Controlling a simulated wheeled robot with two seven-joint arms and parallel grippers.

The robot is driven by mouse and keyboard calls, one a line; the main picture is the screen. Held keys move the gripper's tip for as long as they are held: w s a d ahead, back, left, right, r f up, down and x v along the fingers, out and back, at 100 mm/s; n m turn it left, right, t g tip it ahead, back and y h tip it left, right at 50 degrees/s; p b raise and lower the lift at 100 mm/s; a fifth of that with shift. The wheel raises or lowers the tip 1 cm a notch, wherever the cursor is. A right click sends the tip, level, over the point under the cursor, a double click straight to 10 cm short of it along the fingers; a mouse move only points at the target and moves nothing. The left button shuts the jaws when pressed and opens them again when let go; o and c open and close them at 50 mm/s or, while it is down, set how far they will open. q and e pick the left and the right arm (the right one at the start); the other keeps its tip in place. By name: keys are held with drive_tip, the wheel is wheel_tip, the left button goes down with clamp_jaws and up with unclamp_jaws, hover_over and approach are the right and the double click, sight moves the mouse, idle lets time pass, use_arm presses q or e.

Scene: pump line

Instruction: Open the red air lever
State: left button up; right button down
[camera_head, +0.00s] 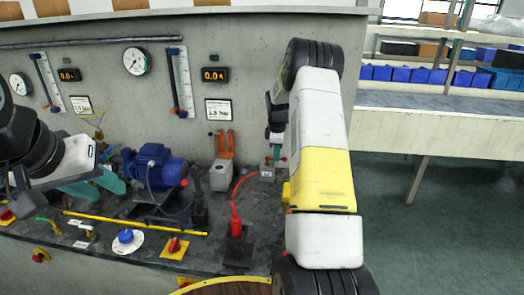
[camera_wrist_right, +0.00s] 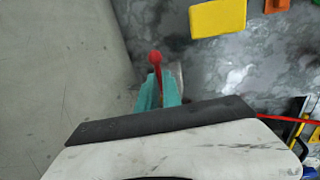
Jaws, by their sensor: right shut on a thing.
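The red air lever (camera_wrist_right: 156,60) shows as a red rounded tip between the teal fingers in the right wrist view. My right gripper (camera_wrist_right: 158,88) is shut on it, and the fingers hide its lower part. In the head view my right gripper (camera_head: 275,152) points down at the back right of the bench, beside a small labelled grey block (camera_head: 267,172); the lever is mostly hidden there. My left gripper (camera_head: 95,186) is at the left over the bench, its teal fingers apart, with nothing seen between them.
A blue pump motor (camera_head: 155,165) stands mid-bench. A red hose (camera_head: 242,183) curves from a red fitting (camera_head: 235,222) to the grey block. A yellow block (camera_wrist_right: 217,17) lies near the lever.

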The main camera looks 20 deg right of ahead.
idle(0.6)
drive_tip(key=shift+s+a+m+g+h, duration=0.15)
drive_tip(key=shift+a+m+g, duration=0.55)
drive_tip(key=shift+m, duration=2.3)
drive_tip(key=shift+s+a+m+g+h, duration=0.25)
drive_tip(key=shift+a+m, duration=0.85)
drive_tip(key=shift+m, duration=1.9)
drive_tip(key=shift+s+a+m+g+h, duration=0.1)
drive_tip(key=shift+a+m+g, duration=0.65)
drive_tip(key=shift+m, duration=2.25)
drive_tip(key=shift+a, duration=0.15)
drive_tip(key=c, duration=1.5)
unclamp_jaws()
drive_tip(key=shift+r, duration=0.15)
